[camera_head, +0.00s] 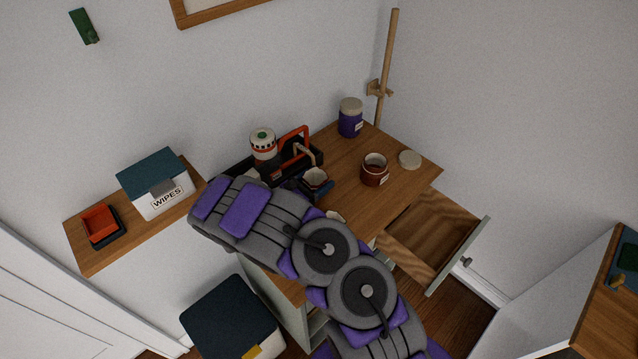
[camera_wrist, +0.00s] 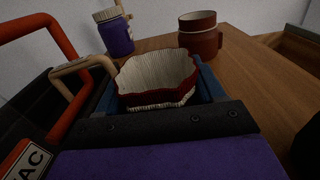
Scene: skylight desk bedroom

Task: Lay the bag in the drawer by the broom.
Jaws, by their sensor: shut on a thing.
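The bag (camera_wrist: 158,78), as I take it, is a small open-topped thing with a wavy dark red rim and ribbed cream inside. My gripper (camera_wrist: 155,98) is shut on it, with blue fingers at its sides. In the head view the bag (camera_head: 315,177) is at my gripper (camera_head: 317,187), over the desk beside the black caddy; whether it touches the desk I cannot tell. The drawer (camera_head: 425,238) is pulled out at the desk's right side, and its visible inside is bare. The broom (camera_head: 388,65), seen as a wooden pole, stands upright in the corner behind the desk.
The black caddy (camera_head: 239,170) with a red handle and a striped-lid container stands left of my gripper. My arm hides the desk's front.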

